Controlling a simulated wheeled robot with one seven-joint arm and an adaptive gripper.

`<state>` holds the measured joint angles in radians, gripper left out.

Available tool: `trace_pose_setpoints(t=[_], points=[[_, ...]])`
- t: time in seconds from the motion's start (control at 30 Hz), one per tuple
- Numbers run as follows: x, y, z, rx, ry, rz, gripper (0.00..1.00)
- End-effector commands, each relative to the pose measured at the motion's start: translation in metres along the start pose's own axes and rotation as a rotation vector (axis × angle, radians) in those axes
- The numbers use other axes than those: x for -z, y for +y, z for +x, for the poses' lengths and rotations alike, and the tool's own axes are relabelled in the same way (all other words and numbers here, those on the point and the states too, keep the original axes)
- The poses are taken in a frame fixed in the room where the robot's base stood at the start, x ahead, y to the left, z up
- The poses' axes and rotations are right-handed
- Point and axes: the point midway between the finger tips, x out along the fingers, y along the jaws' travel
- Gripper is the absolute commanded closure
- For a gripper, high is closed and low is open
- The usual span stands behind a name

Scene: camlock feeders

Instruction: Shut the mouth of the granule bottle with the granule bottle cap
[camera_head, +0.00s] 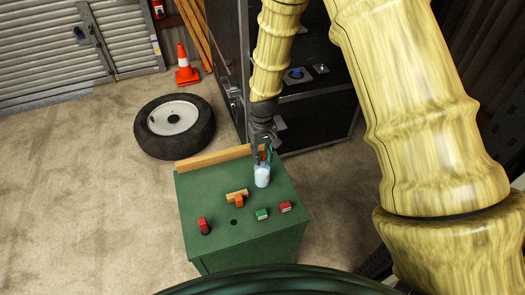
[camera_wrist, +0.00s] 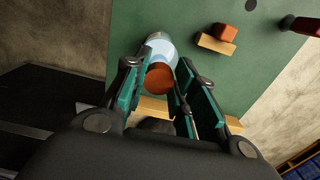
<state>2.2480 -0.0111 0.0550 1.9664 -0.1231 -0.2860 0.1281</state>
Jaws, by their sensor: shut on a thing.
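The granule bottle (camera_head: 262,177) is pale blue-white and stands upright near the back edge of the green cabinet top. It also shows in the wrist view (camera_wrist: 160,45), beyond my fingertips. My gripper (camera_head: 262,156) points down over the bottle and is shut on the orange-red bottle cap (camera_wrist: 160,79). In the wrist view the cap sits between the teal fingers and overlaps the near end of the bottle. The cap is at or just above the bottle mouth. The fingers and cap hide the mouth, so I cannot tell whether they touch.
The green cabinet (camera_head: 212,225) also bears a wooden block with an orange piece (camera_head: 239,201), a red-handled part (camera_head: 203,226), and green (camera_head: 261,214) and red (camera_head: 286,207) pieces. A wooden strip (camera_head: 215,157) edges its back. A dark shelf unit (camera_head: 318,110) stands behind.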

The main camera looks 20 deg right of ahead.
Motion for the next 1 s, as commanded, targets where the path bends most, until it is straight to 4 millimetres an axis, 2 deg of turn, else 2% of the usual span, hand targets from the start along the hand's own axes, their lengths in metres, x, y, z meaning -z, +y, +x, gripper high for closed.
trace_pose_setpoints(t=[0.17,0.4,0.67,0.9,1.0], points=[[0.0005,0.0002,0.006,0.0,0.001,-0.021,1.0],[0.0007,0.0016,0.0044,0.001,0.001,-0.292,1.0],[0.0007,0.0021,0.0058,0.001,0.0,-0.453,1.0],[0.0013,0.0032,0.005,0.001,0.0,-0.733,1.0],[0.0015,0.0035,0.0066,0.0,0.0,-0.791,1.0]])
